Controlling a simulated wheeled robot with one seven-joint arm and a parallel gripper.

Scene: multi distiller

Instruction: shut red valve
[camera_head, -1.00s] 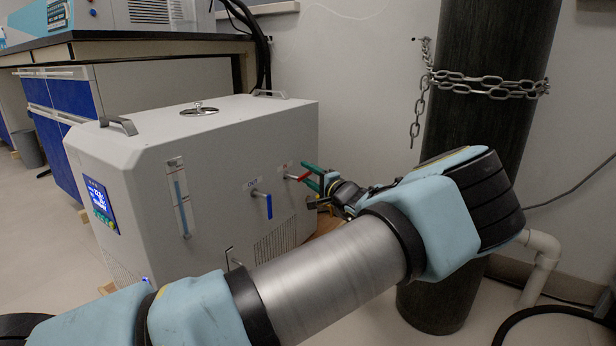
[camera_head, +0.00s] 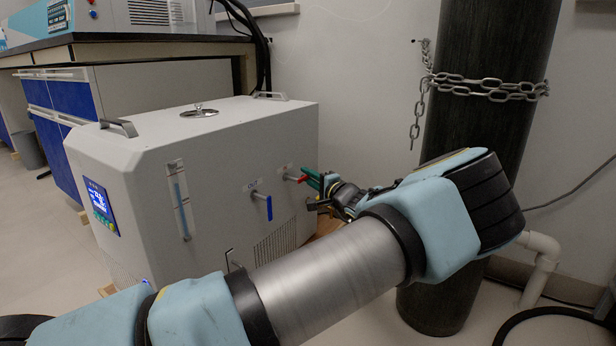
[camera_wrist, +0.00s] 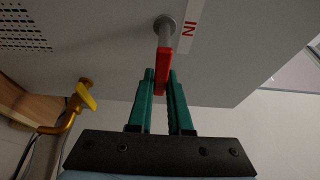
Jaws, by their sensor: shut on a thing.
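The red valve has a red lever on a metal stem, on the front panel of the white chiller box (camera_head: 150,215). In the head view its red lever (camera_head: 297,179) points right, toward my gripper. In the wrist view the red lever (camera_wrist: 163,63) hangs from its stem beside a red "IN" label (camera_wrist: 188,29). My gripper (camera_wrist: 161,80) has green fingers on either side of the lever's end and is shut on it. It also shows in the head view (camera_head: 314,180).
A blue-handled valve (camera_head: 268,206) on the same panel points down, left of the red one. A yellow-handled brass tap (camera_wrist: 86,95) shows in the wrist view. A dark cylinder (camera_head: 487,75) with a chain stands right, behind my arm.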

